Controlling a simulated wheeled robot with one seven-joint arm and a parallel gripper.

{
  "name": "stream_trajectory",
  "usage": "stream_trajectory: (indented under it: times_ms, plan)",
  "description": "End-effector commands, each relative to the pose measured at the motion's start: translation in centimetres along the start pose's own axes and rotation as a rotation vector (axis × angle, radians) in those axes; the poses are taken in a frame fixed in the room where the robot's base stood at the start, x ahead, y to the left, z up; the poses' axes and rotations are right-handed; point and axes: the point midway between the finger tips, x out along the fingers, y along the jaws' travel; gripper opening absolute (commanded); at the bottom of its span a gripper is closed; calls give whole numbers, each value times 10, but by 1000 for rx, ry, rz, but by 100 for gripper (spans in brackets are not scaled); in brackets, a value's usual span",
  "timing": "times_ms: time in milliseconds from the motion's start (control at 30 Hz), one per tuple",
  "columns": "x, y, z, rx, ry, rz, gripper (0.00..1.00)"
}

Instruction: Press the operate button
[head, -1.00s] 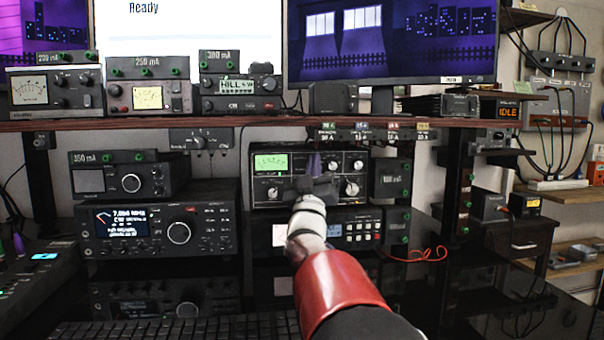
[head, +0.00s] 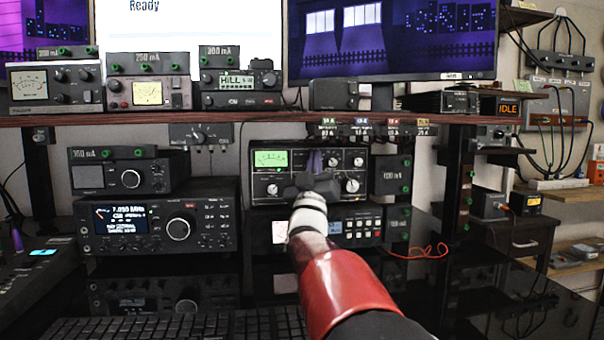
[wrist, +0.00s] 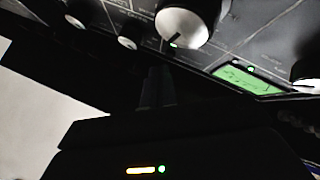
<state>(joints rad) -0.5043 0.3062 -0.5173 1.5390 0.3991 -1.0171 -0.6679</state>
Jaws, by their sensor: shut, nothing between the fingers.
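The tuner (head: 262,190) is a black unit with a lit green meter (head: 270,159) and several pale knobs. In the wrist view the dark fingers (wrist: 156,88) lie in front of the panel, close to a large silver knob (wrist: 187,22) and the green meter (wrist: 245,80). I cannot tell whether they touch. Below the tuner, a unit with a row of small pale buttons (head: 361,223) is partly hidden by my arm. No operate label is readable.
A radio (head: 158,226) with a lit display stands left of the tuner. A small box (head: 391,176) with green terminals stands close on its right. The shelf (head: 150,119) runs overhead, with small labelled boxes below it. A keyboard (head: 180,327) lies in front.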

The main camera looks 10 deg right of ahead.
Motion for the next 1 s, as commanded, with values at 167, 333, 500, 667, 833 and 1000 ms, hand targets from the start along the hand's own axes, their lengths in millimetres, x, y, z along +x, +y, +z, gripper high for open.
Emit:
stream_trajectory:
  times_ms: [167, 333, 500, 667, 833, 1000]
  plan:
    - [0, 0, 0, 0, 0, 0, 0]
    - [-10, 5, -4, 4, 1, 1, 0]
    - [-22, 14, -12, 3, 0, 1, 0]
    - [-33, 22, -20, 3, 1, 1, 0]
    - [-41, 28, -28, 1, 0, 0, 0]
    - [-42, 31, -31, 0, -1, -1, 0]
